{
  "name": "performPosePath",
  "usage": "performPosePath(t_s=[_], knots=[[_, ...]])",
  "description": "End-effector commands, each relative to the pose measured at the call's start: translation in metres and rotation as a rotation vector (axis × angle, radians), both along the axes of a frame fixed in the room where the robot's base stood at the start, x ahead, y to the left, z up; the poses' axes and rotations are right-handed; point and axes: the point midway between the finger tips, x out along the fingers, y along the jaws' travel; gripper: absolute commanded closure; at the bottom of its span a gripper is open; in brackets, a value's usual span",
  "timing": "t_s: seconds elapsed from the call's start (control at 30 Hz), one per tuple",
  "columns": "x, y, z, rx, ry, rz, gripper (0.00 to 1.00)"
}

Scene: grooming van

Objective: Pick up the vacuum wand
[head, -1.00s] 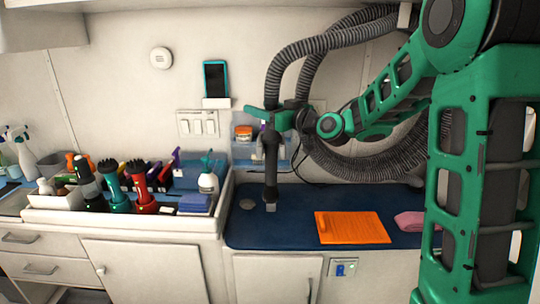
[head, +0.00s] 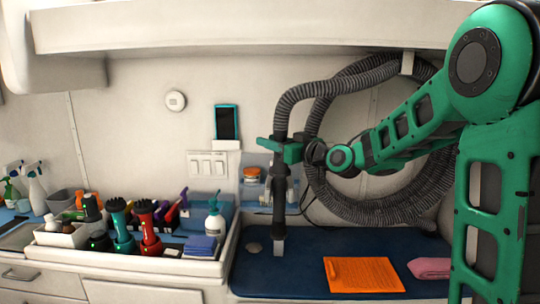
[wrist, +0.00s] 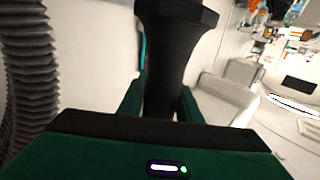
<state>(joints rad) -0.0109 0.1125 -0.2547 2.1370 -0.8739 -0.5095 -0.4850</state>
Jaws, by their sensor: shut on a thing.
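The vacuum wand (head: 279,212) is a dark upright tube with a pale tip, joined at its top to a ribbed grey hose (head: 285,112). My green gripper (head: 280,150) is shut on the wand near its upper end. The wand hangs about vertical over the blue counter mat (head: 310,245); I cannot tell whether its tip touches the mat. In the wrist view the dark wand (wrist: 168,65) stands between my green fingers, and the ribbed hose shows at the left edge.
A white tray (head: 130,262) of clippers and bottles stands on the left. A small shelf (head: 262,186) with a jar is behind the wand. The hose loops on the wall.

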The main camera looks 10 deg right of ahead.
Motion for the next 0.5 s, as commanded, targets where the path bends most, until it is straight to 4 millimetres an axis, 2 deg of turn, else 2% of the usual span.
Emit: performPosePath(t_s=[0.03, 0.3, 0.5], knots=[[0.0, 0.0, 0.009, -0.001, -0.006, 0.0, 0.96], [0.0, 0.0, 0.034, 0.0, -0.004, 0.0, 0.96], [-0.01, 0.003, 0.039, 0.001, -0.003, 0.0, 0.96]])
